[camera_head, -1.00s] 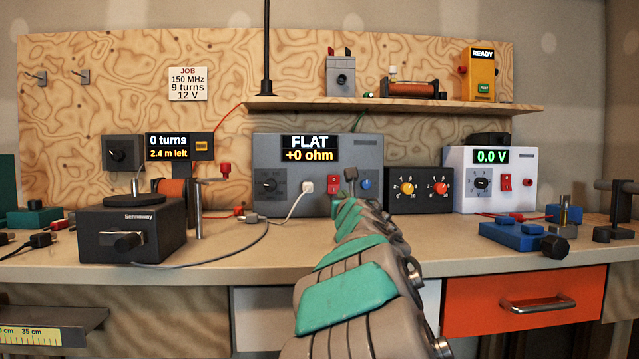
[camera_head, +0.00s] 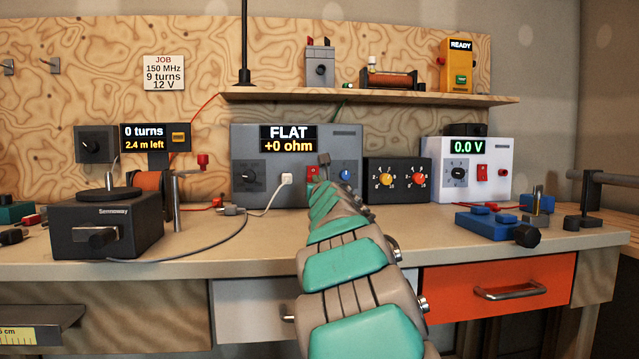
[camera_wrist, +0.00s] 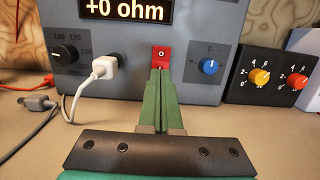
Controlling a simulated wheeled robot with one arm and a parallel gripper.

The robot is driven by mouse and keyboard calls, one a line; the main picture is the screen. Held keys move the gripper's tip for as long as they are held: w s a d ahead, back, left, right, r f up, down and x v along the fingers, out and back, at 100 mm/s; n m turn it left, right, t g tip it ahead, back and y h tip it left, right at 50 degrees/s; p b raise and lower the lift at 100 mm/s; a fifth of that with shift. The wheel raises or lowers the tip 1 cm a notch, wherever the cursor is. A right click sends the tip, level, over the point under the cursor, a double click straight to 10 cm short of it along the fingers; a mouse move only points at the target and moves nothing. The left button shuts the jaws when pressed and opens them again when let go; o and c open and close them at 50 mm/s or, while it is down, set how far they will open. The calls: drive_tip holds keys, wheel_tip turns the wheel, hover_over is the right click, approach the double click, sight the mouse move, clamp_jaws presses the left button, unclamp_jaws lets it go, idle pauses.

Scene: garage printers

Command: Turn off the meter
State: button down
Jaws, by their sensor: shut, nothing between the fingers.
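The grey meter (camera_head: 335,135) stands at the back of the bench, with its display lit, reading "FLAT" and "+0 ohm". Its red switch (camera_head: 312,173) is low on the front panel. In the wrist view, the red switch (camera_wrist: 161,62) shows a white "O" on its upper part, and the closed fingertips cover its lower part. My gripper (camera_wrist: 160,75) is shut and empty, pointing straight at the switch. I cannot tell whether the fingertips touch it.
A white plug (camera_wrist: 103,70) with a cable sits left of the switch, and a blue knob (camera_wrist: 209,66) sits right of it. A dial box (camera_head: 397,186) and a white unit reading "0.0 V" (camera_head: 466,170) stand to the right. A winder (camera_head: 107,225) is on the left.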

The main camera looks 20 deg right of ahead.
sight(312, 171)
drive_tip(key=p+x, duration=0.2)
drive_tip(key=x, duration=0.4)
drive_tip(key=shift+w+r, duration=0.15)
drive_tip(key=shift+w, duration=0.15)
drive_tip(key=shift+p+x, duration=0.35)
drive_tip(key=shift+x, duration=0.4)
drive_tip(key=shift+d, duration=0.1)
drive_tip(key=shift+w+r+p, duration=0.15)
drive_tip(key=shift+w+p, duration=0.05)
drive_tip(key=shift+p, duration=0.15)
drive_tip(key=shift+s+b, duration=0.5)
drive_tip(key=shift+s, duration=0.05)
drive_tip(key=s+a+r+b, duration=0.1)
drive_tip(key=s+a, duration=0.2)
drive_tip(key=s, duration=0.9)
drive_tip(key=shift+s+a+r+b, duration=0.15)
drive_tip(key=shift+a+r+b, duration=0.2)
drive_tip(key=shift+a+r, duration=0.05)
